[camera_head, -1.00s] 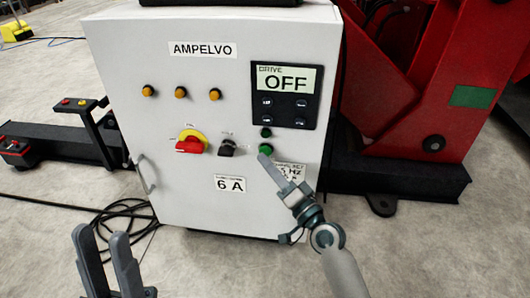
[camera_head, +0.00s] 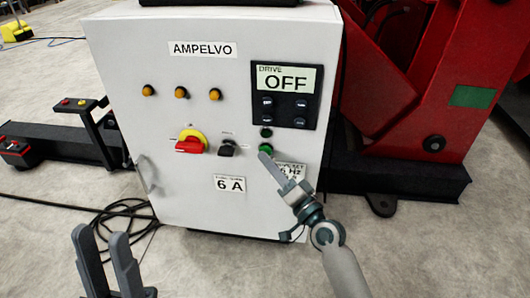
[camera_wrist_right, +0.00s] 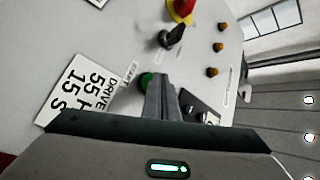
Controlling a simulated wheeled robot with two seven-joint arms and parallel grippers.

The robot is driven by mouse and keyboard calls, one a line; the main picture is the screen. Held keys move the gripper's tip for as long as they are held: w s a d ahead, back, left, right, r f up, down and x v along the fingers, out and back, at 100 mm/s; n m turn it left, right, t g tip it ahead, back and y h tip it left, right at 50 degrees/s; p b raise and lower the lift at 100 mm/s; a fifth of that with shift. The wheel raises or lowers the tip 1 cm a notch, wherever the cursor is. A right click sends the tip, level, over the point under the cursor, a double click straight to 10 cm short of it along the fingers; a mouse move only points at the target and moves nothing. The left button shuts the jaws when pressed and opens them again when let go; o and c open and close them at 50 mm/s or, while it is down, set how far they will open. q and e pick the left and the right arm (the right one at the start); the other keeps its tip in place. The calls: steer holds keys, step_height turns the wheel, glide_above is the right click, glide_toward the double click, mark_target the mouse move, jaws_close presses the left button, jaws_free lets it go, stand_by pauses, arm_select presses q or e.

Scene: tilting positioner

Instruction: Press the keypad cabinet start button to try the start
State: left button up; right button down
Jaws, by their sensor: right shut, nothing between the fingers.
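The white cabinet (camera_head: 130,80) labelled AMPELVO stands upright in the middle of the head view. Its green start button (camera_head: 266,149) is on the right of the front face, below a smaller dark green round part (camera_head: 266,133). The button also shows in the right wrist view (camera_wrist_right: 146,80), with START lettering beside it. The drive display (camera_head: 287,80) reads OFF. My right gripper (camera_head: 264,158) is shut and empty, its tips at or just in front of the button's lower edge; I cannot tell whether they touch. My left gripper (camera_head: 103,238) is open and empty, low at the left.
A red-and-yellow rotary switch (camera_head: 191,141), a black selector (camera_head: 227,148) and three orange lamps (camera_head: 181,92) are on the cabinet face. A red machine (camera_head: 440,120) on a dark base stands at the right. Black cables (camera_head: 105,215) lie on the floor at left.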

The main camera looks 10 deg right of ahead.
steer(key=shift+w+d, duration=0.1)
steer(key=shift+w, duration=0.15)
steer(key=shift+s, duration=0.2)
stand_by(0.5)
steer(key=shift+s+a+p, duration=0.3)
steer(key=shift+s, duration=0.35)
steer(key=shift+s+a+p, duration=0.25)
steer(key=shift+s, duration=0.55)
steer(key=shift+s+a+p, duration=0.25)
steer(key=shift+s+a, duration=0.05)
steer(key=shift+s, duration=0.5)
steer(key=shift+s+a+p, duration=0.25)
steer(key=shift+s, duration=0.55)
